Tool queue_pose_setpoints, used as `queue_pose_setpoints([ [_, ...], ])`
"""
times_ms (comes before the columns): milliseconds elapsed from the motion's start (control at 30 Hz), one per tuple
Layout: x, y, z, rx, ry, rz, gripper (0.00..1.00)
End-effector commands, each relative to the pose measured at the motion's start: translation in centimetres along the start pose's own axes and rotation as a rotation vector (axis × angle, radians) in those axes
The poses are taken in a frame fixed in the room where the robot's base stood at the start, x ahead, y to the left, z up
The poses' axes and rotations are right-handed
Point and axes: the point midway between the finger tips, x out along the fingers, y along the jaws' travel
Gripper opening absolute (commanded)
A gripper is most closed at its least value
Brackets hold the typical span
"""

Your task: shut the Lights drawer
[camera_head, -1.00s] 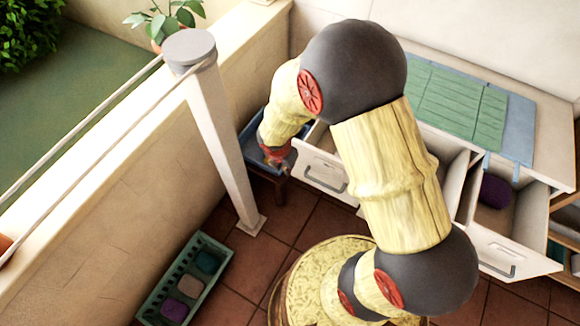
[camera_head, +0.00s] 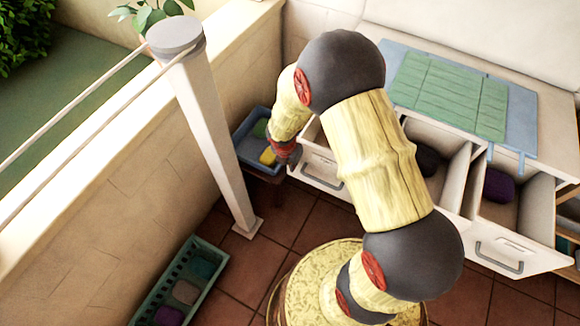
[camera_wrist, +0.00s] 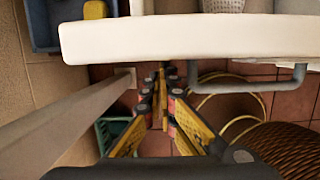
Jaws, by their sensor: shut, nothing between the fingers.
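Several white drawers stand open under the counter; no label is readable, so I cannot tell which is Lights. The left drawer (camera_head: 318,173) has a grey bar handle on its front; it also shows close up in the wrist view (camera_wrist: 200,38), with its handle (camera_wrist: 250,84) below the rim. My gripper (camera_head: 284,152) is at the left end of this drawer's front. In the wrist view my gripper (camera_wrist: 162,78) is shut and empty, its tips just below the drawer's front, left of the handle; contact is unclear. The right drawer (camera_head: 505,250) holds a purple item (camera_head: 498,185).
A blue tray (camera_head: 243,150) with green and yellow items stands left of the drawers. A white post (camera_head: 215,130) rises close to my arm. A green crate (camera_head: 180,285) sits on the tiled floor. A dark item (camera_head: 427,160) lies in the middle drawer.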

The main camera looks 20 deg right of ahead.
Motion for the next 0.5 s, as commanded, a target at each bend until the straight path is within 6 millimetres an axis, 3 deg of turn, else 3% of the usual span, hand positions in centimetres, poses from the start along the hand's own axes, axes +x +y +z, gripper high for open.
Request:
queue_pose_setpoints([
  [300,0.0,0.0,0.2,0.001,0.0,0.0,0.0],
  [500,0.2,-0.1,1.7,0.003,0.001,-0.003,0.0],
])
